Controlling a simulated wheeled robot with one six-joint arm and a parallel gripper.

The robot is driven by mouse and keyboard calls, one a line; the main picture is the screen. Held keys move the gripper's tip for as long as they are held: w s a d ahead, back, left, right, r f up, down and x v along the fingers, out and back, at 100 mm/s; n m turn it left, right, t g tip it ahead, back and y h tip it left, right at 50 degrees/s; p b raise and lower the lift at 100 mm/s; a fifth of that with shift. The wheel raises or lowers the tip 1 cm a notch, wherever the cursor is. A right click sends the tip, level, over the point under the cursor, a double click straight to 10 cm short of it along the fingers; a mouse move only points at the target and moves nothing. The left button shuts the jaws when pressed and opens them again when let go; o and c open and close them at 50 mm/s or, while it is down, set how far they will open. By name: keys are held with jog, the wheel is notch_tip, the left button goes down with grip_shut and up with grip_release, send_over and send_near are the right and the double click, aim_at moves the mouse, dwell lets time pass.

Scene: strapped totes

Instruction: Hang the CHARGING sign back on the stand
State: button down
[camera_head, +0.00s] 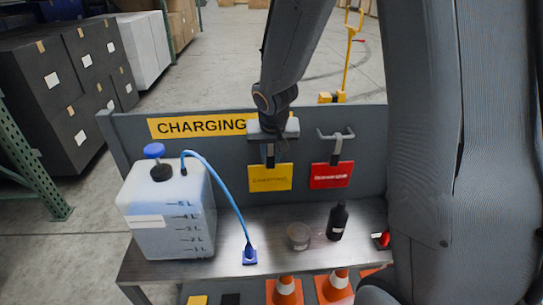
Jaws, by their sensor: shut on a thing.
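A stand with a grey back panel (228,165) carries a yellow CHARGING label (190,128) at its upper left. A small yellow sign (270,178) with dark, blurred lettering hangs upright in front of the panel below my gripper (271,148). My gripper is shut on the sign at its dark upper part. The arm and gripper hide the end of the label and most of the left hook. I cannot tell whether the sign touches that hook. A red sign (331,176) hangs by a dark strap from the metal hook (336,134) to the right.
On the stand's shelf (285,215) are a white jug (165,218) with a blue cap and hose, a clear cup (299,236) and a black bottle (338,220). Orange cones (286,292) stand below. Black boxes (80,70) are stacked at the left.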

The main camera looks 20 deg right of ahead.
jog(key=c, duration=1.5)
grip_release()
jog(key=shift+o, duration=0.2)
jog(key=shift+r, duration=0.1)
jog(key=v, duration=0.7)
jog(key=s+f+n+g, duration=0.1)
jog(key=s+f, duration=0.1)
jog(key=s, duration=0.7)
jog(key=s+f+n+g, duration=0.1)
jog(key=s+f+g, duration=0.1)
jog(key=s, duration=0.6)
jog(key=shift+s+d+f+g+y, duration=0.3)
jog(key=shift+s+d+f+y, duration=0.15)
jog(key=shift+f, duration=0.35)
